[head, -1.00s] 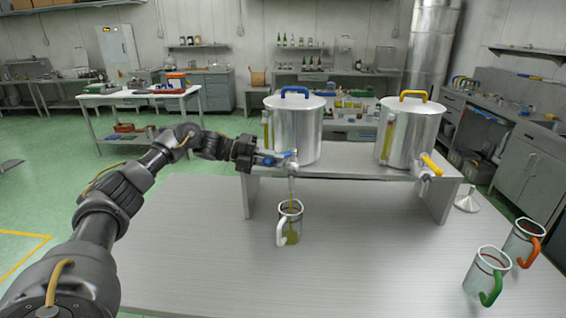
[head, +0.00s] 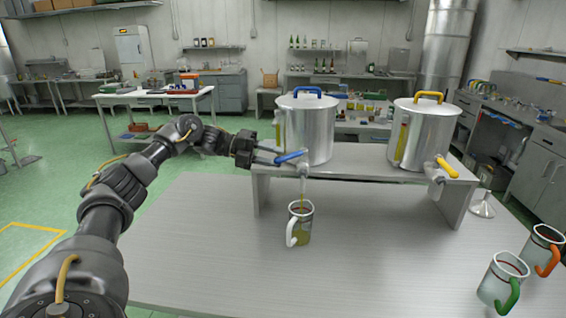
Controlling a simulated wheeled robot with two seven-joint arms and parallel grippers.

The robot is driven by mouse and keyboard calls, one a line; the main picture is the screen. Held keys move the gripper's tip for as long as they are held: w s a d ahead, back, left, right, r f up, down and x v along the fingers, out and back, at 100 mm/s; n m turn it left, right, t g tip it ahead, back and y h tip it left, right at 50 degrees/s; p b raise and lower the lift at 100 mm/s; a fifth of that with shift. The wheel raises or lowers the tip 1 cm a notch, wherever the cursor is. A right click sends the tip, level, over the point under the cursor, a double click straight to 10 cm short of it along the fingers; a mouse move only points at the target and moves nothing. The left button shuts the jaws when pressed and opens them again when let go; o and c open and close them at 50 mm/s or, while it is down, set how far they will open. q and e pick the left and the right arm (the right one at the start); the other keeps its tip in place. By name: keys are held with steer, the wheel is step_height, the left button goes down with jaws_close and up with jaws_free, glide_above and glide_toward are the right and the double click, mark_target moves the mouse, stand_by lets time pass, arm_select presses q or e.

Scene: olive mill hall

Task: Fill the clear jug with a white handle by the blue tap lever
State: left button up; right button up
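The clear jug with a white handle (head: 303,228) stands upright on the table under the tap of the left steel tank (head: 308,135). A thin yellowish stream falls from the spout into it, and yellow-green oil shows in its lower part; the exact level is hard to read. A reddish line runs round the jug near its top. The blue tap lever (head: 292,157) points to the left and slightly down. My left gripper (head: 274,155) is just left of the lever, its fingers apart with nothing seen between them. My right gripper is out of view.
A right tank (head: 426,138) with a yellow tap lever (head: 447,167) shares the raised bench (head: 360,165). A green-handled jug (head: 503,278) and an orange-handled jug (head: 543,247) stand at the right. A funnel (head: 482,206) is beside the bench. The table's left and middle are clear.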

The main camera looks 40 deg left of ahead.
arm_select(q)
steer(key=v, duration=0.7)
steer(key=shift+s+a, duration=0.1)
steer(key=shift+a, duration=0.05)
